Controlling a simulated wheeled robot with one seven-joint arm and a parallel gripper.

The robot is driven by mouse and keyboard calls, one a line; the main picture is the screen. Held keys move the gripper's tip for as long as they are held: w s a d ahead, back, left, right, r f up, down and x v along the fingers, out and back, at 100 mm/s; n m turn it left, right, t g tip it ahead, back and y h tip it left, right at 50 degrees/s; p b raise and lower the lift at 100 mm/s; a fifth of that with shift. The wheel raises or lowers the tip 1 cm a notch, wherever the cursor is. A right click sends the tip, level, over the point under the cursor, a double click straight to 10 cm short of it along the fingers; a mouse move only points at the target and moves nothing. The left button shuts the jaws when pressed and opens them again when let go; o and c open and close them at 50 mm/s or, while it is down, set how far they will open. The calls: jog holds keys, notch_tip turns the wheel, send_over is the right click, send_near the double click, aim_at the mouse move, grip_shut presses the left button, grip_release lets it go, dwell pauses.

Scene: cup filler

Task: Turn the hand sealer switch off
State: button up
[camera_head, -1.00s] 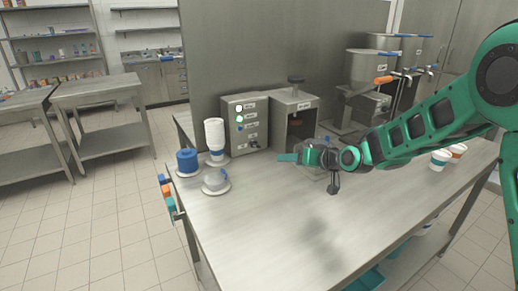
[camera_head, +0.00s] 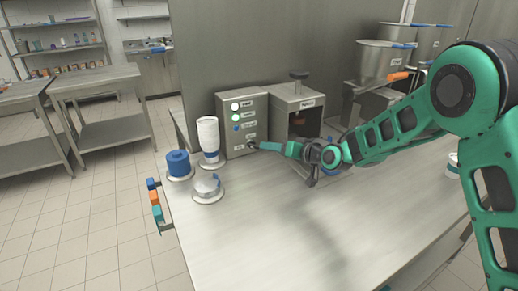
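The hand sealer (camera_head: 297,112) is a grey metal box with an open front bay and a dark knob on top. It stands at the back of the steel table. A grey control box (camera_head: 230,126) adjoins it on the left, with round lights, a blue button and small labels on its front. A small dark switch (camera_head: 251,146) sits low on the right of that front. My gripper (camera_head: 264,147) points left at it, its teal fingertips at or very near the switch. I cannot tell whether they touch it. The fingers overlap in this view, so their gap is hidden.
A white cup stack (camera_head: 208,137), a blue canister (camera_head: 179,163) and a round lidded piece (camera_head: 206,184) stand left of the control box. Metal tanks (camera_head: 382,62) stand behind my arm. The table (camera_head: 250,235) is clear in front.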

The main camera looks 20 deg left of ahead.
aim_at(255, 147)
jog(key=x, duration=0.6)
jog(key=s+x, duration=0.1)
jog(key=x, duration=0.2)
jog(key=shift+w+a+f, duration=0.1)
jog(key=shift+a+f, duration=0.15)
jog(key=shift+a, duration=0.4)
